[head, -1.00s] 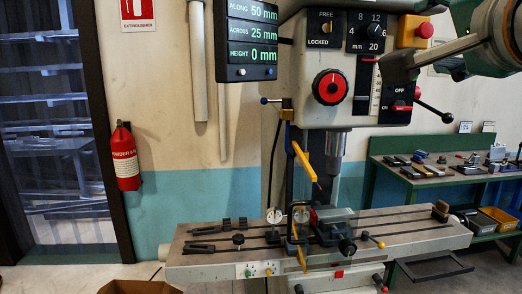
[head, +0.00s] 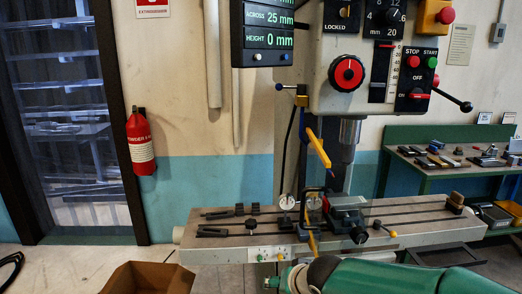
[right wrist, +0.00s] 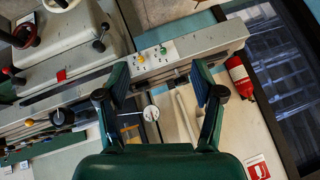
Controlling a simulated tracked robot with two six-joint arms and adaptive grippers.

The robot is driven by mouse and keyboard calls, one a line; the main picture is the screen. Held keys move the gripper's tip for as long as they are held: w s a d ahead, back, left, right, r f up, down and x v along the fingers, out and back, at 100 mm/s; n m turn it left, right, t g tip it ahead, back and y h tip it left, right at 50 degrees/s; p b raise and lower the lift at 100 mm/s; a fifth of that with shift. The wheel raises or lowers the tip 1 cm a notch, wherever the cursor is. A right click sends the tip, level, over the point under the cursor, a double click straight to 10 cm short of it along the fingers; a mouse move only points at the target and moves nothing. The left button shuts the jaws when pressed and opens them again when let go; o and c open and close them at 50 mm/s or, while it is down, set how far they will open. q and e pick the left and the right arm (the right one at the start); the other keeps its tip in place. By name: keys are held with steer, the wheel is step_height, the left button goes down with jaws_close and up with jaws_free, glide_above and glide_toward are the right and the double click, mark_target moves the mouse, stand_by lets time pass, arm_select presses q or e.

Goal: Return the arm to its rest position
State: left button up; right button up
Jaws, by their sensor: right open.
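My right arm (head: 400,277), green and grey, reaches in along the bottom edge of the head view, in front of the drilling machine's table (head: 420,222). In the right wrist view my right gripper (right wrist: 160,72) has its two green fingers spread wide, with nothing between them. That view is turned, with the table edge and wall behind the fingers. The left gripper is not in view.
The machine's head (head: 365,60) and yellow lever (head: 318,148) stand above the table, with a grey vise (head: 347,213) on it. A cardboard box (head: 150,278) is at lower left. A green workbench (head: 450,178) with tools is at right.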

steer(key=s+d+f+g, duration=0.15)
steer(key=s+f, duration=0.25)
steer(key=f, duration=0.4)
steer(key=s+d+f+g+y, duration=0.1)
steer(key=s+f+g, duration=0.1)
steer(key=s+f, duration=0.45)
steer(key=s+d+f+g, duration=0.1)
steer(key=s+f, duration=0.2)
steer(key=f, duration=0.6)
steer(key=s+d+f+g, duration=0.1)
steer(key=s+f, duration=0.3)
steer(key=s, duration=0.3)
steer(key=s+d+f+m+g, duration=0.1)
steer(key=s+d+f, duration=0.1)
steer(key=s+f, duration=0.3)
steer(key=shift+s+d, duration=0.3)
steer(key=shift+s, duration=0.9)
